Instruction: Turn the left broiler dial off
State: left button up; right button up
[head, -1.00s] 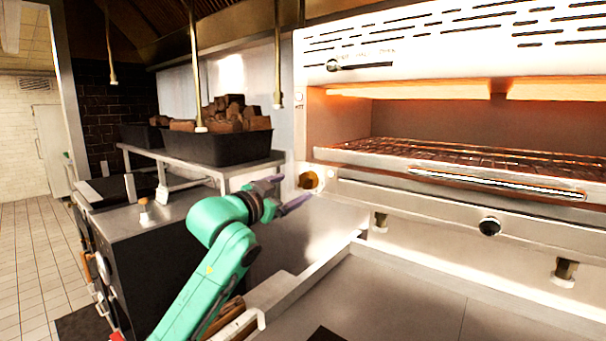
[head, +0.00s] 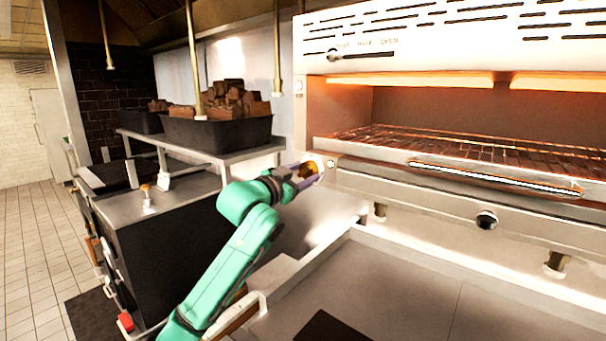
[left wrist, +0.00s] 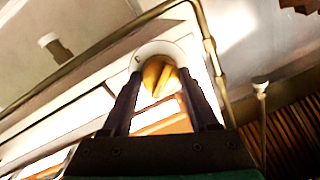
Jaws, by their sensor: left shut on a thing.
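The left broiler dial is a brass-coloured knob (left wrist: 160,76) on a round pale plate, seen between my fingers in the left wrist view. In the head view the dial (head: 309,169) sits at the left end of the broiler's front rail, partly covered by my gripper. My left gripper (head: 303,178) reaches it from the left, with its fingers on either side of the knob, shut on it. The broiler (head: 420,171) glows orange inside above its wire rack. My right gripper is not in view.
A second, dark dial (head: 486,220) sits further right on the broiler's front. A steel counter (head: 400,290) lies below. A black tray of brown chunks (head: 215,135) stands on a shelf at left. Thin rods hang from above. Tiled floor is open at far left.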

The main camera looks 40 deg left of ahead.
pick_arm(q)
jog(key=shift+r+n, duration=0.1)
jog(key=shift+n, duration=0.2)
jog(key=n+p, duration=0.3)
jog(key=n, duration=0.1)
jog(key=shift+r, duration=0.2)
jog(key=n+p, duration=0.3)
jog(key=n, duration=0.1)
jog(key=shift+n+g+h, duration=0.3)
jog(key=shift+n+h, duration=0.1)
jog(key=shift+f+p, duration=0.1)
jog(key=shift+p, duration=0.2)
jog(key=o, duration=1.4)
